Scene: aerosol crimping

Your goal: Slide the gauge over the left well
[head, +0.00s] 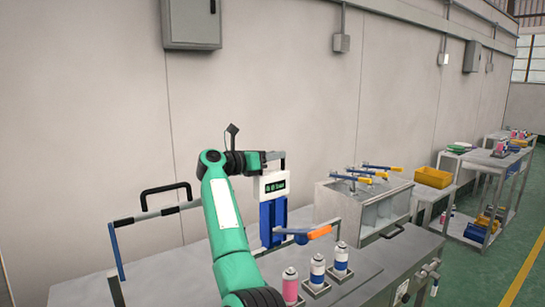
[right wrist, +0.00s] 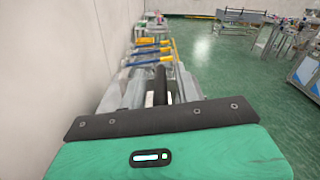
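In the head view, a device with a white display head (head: 273,184) and a blue body (head: 273,220) stands on the grey bench behind my green arm; I take its display to be the gauge, but cannot be sure. My right gripper (head: 276,156) is at the device's top, at the end of the dark wrist; contact and finger opening cannot be made out. In the right wrist view, a dark bar (right wrist: 160,85) shows beyond the gripper's green and black body. No well is clearly identifiable as the left one. My left gripper is not in view.
Several cans, pink (head: 290,287) and blue-white (head: 317,270), stand in holders at the front. An orange-ended lever (head: 320,232) extends above them. A metal box (head: 340,205) with blue-yellow levers is right, against the wall.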

